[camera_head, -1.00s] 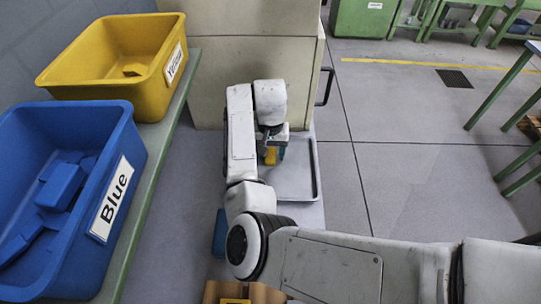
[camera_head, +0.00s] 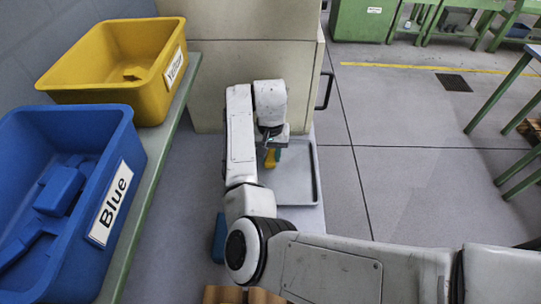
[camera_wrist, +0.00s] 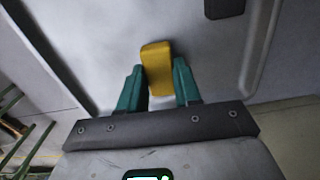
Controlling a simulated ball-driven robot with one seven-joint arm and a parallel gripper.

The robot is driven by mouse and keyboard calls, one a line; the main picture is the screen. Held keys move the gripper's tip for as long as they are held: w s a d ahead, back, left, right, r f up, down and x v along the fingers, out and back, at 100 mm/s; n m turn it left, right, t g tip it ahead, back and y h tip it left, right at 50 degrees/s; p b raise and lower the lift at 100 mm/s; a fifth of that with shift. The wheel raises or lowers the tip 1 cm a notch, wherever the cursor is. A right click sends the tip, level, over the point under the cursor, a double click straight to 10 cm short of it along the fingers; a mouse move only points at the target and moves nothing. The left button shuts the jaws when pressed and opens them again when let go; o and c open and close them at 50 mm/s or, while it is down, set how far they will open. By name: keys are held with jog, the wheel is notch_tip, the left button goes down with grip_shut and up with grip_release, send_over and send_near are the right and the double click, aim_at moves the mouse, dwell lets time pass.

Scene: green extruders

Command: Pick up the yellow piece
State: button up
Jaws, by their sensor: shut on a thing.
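The yellow piece (camera_wrist: 158,68) is a small block between the two green fingers of my gripper (camera_wrist: 160,88) in the wrist view. The fingers are shut on it. In the head view the yellow piece (camera_head: 270,158) shows just below my gripper (camera_head: 274,152), over the left part of a grey tray (camera_head: 297,185). I cannot tell whether the piece still touches the tray.
A yellow bin (camera_head: 150,98) and a blue bin (camera_head: 135,130) labelled "Blue" stand on a green-edged bench at the left. A beige cabinet (camera_head: 255,55) stands behind the tray. A dark object (camera_wrist: 224,8) lies near the yellow piece in the wrist view. Open floor (camera_head: 400,190) lies at right.

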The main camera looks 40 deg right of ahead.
notch_tip(320, 180, up, 3)
jog(key=shift+s+f, duration=0.15)
jog(key=shift+f, duration=0.05)
jog(key=s+r+p, duration=0.1)
jog(key=s+r, duration=0.3)
jog(key=s, duration=0.3)
jog(key=s+d+r+p, duration=0.1)
jog(key=s+r, duration=0.4)
jog(key=s, duration=0.1)
jog(key=shift+s+r, duration=0.25)
jog(key=shift+s, duration=0.1)
dwell(0.3)
